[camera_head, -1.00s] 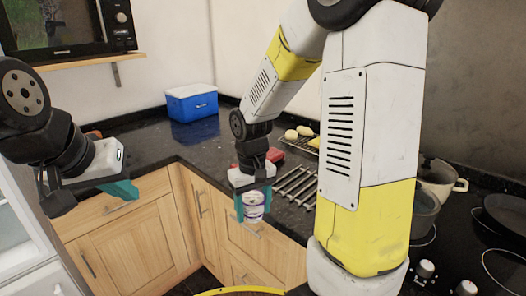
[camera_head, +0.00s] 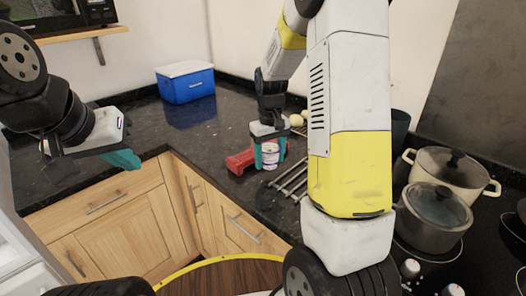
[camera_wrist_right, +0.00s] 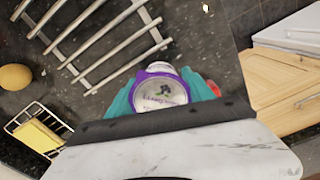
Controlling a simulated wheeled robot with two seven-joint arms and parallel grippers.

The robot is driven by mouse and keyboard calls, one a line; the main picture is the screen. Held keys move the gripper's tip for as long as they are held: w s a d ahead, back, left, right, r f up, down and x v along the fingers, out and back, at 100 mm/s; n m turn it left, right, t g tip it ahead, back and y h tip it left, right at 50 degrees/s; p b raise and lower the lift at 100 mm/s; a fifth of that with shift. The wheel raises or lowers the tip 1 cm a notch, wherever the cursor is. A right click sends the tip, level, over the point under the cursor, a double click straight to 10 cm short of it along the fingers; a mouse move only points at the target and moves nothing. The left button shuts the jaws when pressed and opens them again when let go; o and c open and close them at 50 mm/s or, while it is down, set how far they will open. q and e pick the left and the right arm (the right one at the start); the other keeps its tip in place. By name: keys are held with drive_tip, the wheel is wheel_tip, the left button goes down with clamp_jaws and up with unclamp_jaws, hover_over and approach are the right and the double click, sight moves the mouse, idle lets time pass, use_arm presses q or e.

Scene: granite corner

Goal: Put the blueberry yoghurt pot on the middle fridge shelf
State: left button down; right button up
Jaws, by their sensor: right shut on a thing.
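The yoghurt pot (camera_head: 270,158) is small and white with a purple band. My right gripper (camera_head: 269,163) is shut on it, one teal finger on each side. The pot shows upright over the dark counter, beside the wire rack; I cannot tell if its base touches the counter. In the right wrist view its white lid with purple rim (camera_wrist_right: 160,92) sits between the teal fingers. My left gripper (camera_head: 90,163) is empty and looks open, at the left. A white appliance with a pale frame (camera_head: 22,262) shows at the left edge, perhaps the fridge; its shelves are not clear.
A red object (camera_head: 240,161) lies just left of the pot. The metal rack (camera_head: 290,180) is right of it. A blue cool box (camera_head: 186,82) stands at the back. Pots (camera_head: 440,215) stand on the hob at right. The counter (camera_head: 140,120) between the cool box and my left gripper is clear.

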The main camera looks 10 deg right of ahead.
sight(273, 161)
drive_tip(key=w+d, duration=0.2)
drive_tip(key=w, duration=0.1)
drive_tip(key=shift+f, duration=1.95)
drive_tip(key=shift+f, duration=0.1)
drive_tip(key=o, duration=1.5)
